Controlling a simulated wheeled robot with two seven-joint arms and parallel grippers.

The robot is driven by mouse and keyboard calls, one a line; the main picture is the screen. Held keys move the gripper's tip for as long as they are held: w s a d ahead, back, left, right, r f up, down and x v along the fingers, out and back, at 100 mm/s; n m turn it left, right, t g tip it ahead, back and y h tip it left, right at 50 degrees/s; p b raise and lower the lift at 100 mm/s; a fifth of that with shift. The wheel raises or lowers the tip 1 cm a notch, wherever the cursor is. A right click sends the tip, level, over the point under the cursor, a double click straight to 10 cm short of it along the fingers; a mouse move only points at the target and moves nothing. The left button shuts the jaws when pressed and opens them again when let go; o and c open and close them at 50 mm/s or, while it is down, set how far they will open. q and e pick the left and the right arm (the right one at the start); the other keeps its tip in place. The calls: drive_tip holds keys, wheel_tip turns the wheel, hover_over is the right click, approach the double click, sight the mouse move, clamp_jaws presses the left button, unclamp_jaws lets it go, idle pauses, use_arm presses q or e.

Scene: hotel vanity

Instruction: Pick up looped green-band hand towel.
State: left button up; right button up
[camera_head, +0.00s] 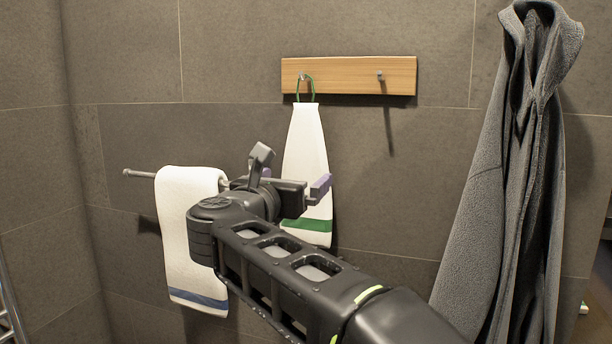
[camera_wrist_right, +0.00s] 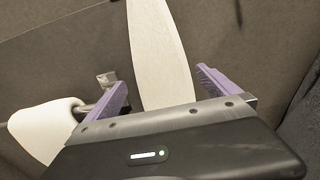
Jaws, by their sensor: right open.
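The looped green-band hand towel (camera_head: 306,150) is white and hangs by a green loop from the left peg of a wooden rail. Its green band (camera_head: 306,224) is near the bottom. My right gripper (camera_head: 293,186) is in front of the towel, open, and hides part of its left middle. In the right wrist view, the towel (camera_wrist_right: 160,55) shows between and beyond the two purple fingertips of the gripper (camera_wrist_right: 164,88). I cannot tell whether the fingers touch it. My left gripper is out of view.
The wooden rail (camera_head: 348,75) has a bare right peg (camera_head: 380,76). A white towel with a blue band (camera_head: 190,240) hangs over a metal bar (camera_head: 140,174) at left, close to my right wrist. A grey robe (camera_head: 510,190) hangs at right. Tiled wall lies behind.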

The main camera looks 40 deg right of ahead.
sight(304, 172)
drive_tip(key=shift+w+d, duration=0.4)
drive_tip(key=shift+d, duration=0.2)
drive_tip(key=p+x, duration=0.1)
drive_tip(key=x, duration=0.2)
drive_tip(key=shift+d+r+p, duration=0.1)
drive_tip(key=shift+d+p, duration=0.3)
drive_tip(key=shift+x, duration=0.8)
drive_tip(key=shift+w+a, duration=0.1)
drive_tip(key=shift+a, duration=0.05)
drive_tip(key=c, duration=1.1)
